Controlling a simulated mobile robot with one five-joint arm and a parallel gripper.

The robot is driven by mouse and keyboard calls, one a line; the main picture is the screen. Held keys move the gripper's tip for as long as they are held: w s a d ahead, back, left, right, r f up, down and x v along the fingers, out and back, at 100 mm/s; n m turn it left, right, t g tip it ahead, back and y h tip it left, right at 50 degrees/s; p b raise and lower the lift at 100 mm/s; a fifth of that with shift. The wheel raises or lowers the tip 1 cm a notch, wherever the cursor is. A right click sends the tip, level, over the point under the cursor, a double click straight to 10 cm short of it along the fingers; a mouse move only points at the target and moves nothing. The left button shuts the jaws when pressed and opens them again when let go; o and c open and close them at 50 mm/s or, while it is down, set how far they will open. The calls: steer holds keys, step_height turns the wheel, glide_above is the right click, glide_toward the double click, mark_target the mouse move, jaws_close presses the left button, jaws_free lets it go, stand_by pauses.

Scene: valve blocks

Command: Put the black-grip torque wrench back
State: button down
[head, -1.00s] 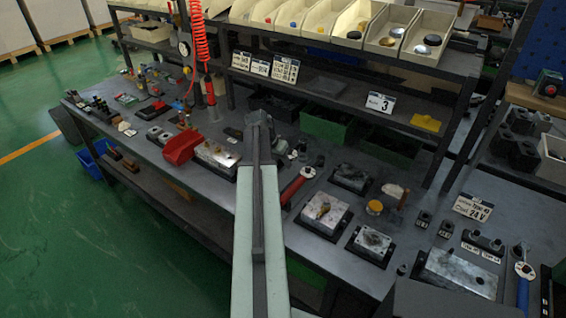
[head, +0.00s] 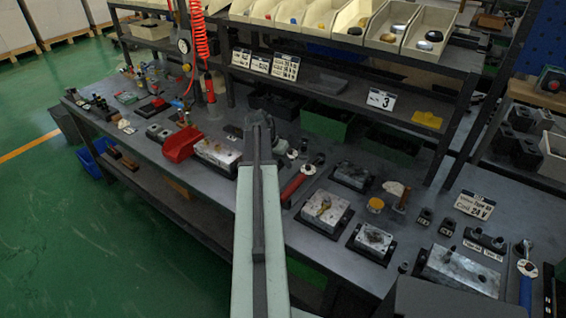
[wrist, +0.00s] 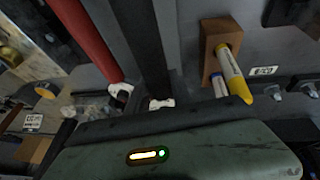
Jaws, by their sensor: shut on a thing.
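My gripper (head: 259,122) is at the far end of my arm, over the middle of the bench. In the wrist view its green housing fills the bottom. A dark bar with a small pale head, which looks like the black-grip torque wrench (wrist: 142,40), runs up from the housing. My gripper is shut on it; the housing hides the contact. A pale round head shows just right of the gripper in the head view. The red-grip wrench (head: 296,184) lies right of my arm and shows parallel to the dark bar in the wrist view (wrist: 88,38).
A red bin (head: 181,145) and a metal block (head: 216,153) stand left of my arm. Several valve blocks (head: 326,208) lie to the right. A blue-grip wrench (head: 525,287) lies at far right. Shelves rise behind.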

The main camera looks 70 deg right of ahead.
steer(key=shift+f, duration=0.15)
steer(key=shift+f+b, duration=1.85)
steer(key=shift+b, duration=0.15)
steer(key=c, duration=1)
jaws_free()
steer(key=shift+c, duration=0.2)
steer(key=p+v, duration=0.7)
steer(key=v, duration=0.1)
steer(key=shift+r, duration=0.1)
steer(key=shift+f, duration=0.2)
